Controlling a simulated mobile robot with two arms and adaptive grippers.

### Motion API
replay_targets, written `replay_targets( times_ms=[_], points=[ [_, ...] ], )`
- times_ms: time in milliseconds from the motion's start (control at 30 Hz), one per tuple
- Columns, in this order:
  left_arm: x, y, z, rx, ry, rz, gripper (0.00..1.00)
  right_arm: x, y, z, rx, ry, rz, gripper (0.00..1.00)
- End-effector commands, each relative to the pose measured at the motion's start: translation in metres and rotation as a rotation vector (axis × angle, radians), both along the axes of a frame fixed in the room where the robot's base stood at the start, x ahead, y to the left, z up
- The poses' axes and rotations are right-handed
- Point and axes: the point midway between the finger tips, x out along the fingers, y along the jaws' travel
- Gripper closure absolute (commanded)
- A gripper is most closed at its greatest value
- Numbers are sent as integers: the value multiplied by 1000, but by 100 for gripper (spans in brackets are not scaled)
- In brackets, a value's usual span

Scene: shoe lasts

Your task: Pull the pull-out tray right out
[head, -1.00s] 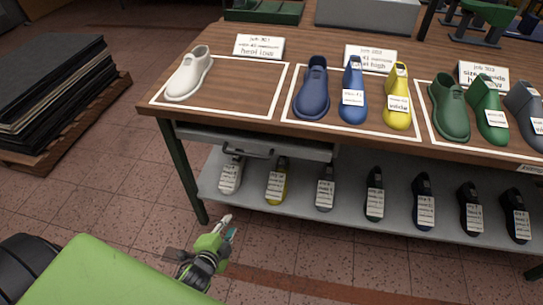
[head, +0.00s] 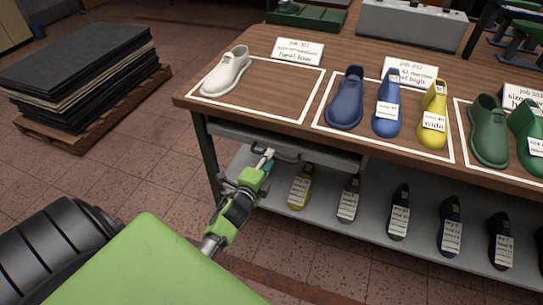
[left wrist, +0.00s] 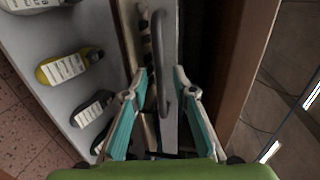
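The pull-out tray (head: 325,158) is a grey drawer slung under the left end of the wooden table, and it looks pushed in. Its bar handle (head: 287,155) is on the front face; in the left wrist view the handle (left wrist: 162,60) stands lengthwise in the picture. My left gripper (head: 265,160) is right in front of the handle in the head view. In the left wrist view my left gripper (left wrist: 161,75) has its teal-padded fingers spread, one to each side of the handle, with no clear contact. My right gripper is not in view.
The wooden table (head: 270,118) carries a white last (head: 226,72), blue, yellow and green lasts in white outlines, and label cards. A grey lower shelf (head: 325,205) holds several tagged lasts below the tray. A pallet of dark sheets (head: 80,75) stands left. The floor in front is clear.

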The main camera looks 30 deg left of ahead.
Motion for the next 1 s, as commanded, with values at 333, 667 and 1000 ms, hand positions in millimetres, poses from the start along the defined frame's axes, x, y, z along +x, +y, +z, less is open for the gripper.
replay_targets(
  times_ms=[333, 667, 1000],
  points=[
    [27, 7, -6, 0, 0, 0, 74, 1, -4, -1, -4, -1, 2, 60],
    [27, 7, -6, 0, 0, 0, 100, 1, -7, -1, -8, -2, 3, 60],
    [21, 11, -6, 0, 2, 0, 100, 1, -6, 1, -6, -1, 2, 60]
  ],
)
